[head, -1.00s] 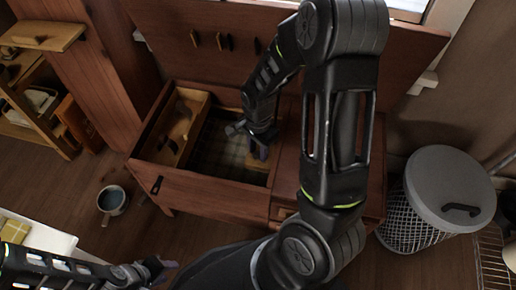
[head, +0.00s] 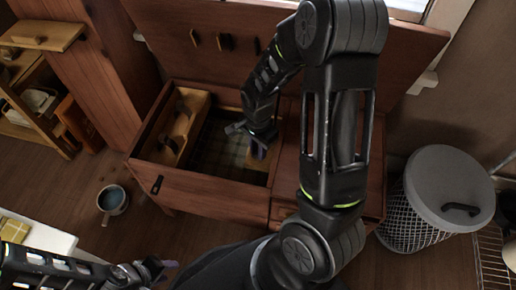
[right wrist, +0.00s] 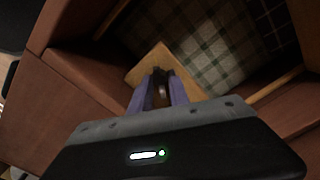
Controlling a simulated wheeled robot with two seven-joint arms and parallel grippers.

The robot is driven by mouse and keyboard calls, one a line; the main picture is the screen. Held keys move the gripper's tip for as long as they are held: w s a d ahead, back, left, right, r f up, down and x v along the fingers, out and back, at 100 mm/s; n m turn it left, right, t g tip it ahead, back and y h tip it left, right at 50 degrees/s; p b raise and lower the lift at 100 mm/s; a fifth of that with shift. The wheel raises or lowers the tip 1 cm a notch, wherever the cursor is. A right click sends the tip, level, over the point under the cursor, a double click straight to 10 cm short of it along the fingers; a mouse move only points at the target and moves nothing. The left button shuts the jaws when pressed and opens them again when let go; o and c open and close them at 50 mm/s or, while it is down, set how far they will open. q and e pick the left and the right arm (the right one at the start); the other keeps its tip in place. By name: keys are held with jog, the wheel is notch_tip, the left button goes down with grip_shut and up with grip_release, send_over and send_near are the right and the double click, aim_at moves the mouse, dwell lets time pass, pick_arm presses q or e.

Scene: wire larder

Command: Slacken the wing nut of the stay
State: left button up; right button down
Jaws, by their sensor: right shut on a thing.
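My right gripper (head: 248,141) is down inside the open wooden chest, near the right end of its compartment. In the right wrist view its two purple fingers (right wrist: 159,92) are shut on a small dark brown piece (right wrist: 160,88). That piece stands over a light wooden block (right wrist: 146,66), which also shows in the head view (head: 266,156). I cannot tell whether the piece is the wing nut; no stay can be made out clearly. My left gripper (head: 158,268) is at the lower left, away from the chest; its jaw gap is unclear.
The chest's raised lid (head: 290,50) stands behind, with pegs on it. A light wooden tray (head: 186,132) sits at the compartment's left end, above a plaid lining (head: 213,143). A mug (head: 112,200) stands on the floor left, a lidded wire bin (head: 447,185) right.

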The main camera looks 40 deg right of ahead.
jog(key=shift+n, duration=1.4)
jog(key=shift+n+p, duration=0.45)
jog(key=shift+n, duration=1.05)
jog(key=shift+n, duration=1.4)
